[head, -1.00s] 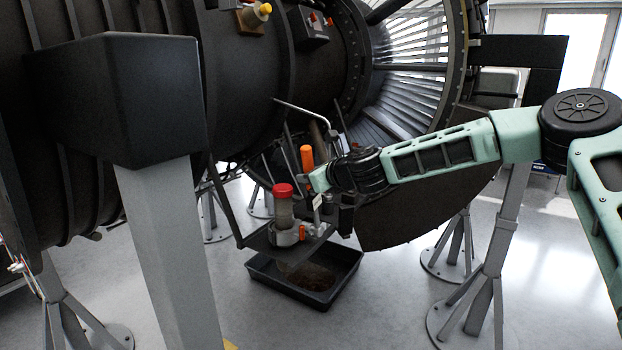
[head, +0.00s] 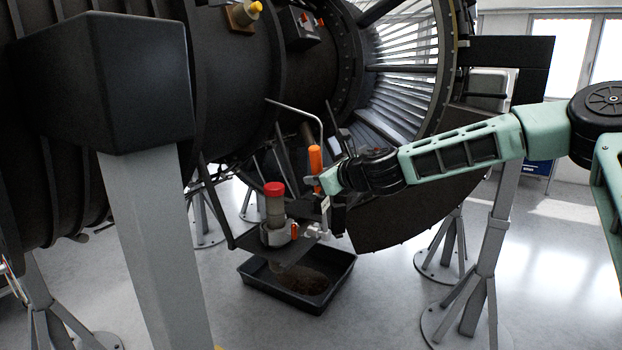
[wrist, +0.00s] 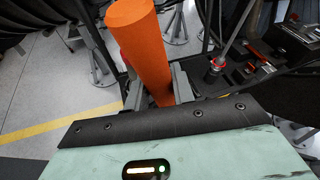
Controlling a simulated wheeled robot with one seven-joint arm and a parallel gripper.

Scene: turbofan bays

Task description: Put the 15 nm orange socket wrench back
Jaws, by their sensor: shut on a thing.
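The orange socket wrench (head: 316,160) stands roughly upright in my gripper (head: 320,181), its thick orange handle rising above the jaws. In the wrist view the orange handle (wrist: 140,42) sits between the two grey fingers of my gripper (wrist: 158,90), which are shut on it. The wrench's lower end is hidden by the gripper. The 15 nm marking cannot be read. In the head view the wrench is to the right of a red-capped jar, above the right part of a dark shelf (head: 252,241).
The red-capped jar (head: 275,205) and a small orange item (head: 294,230) are on the shelf. A black tray (head: 330,298) lies on the floor below. A bent metal bar (head: 295,107) rises behind the wrench. The dark engine casing is close behind. A grey stand (head: 150,240) is at left.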

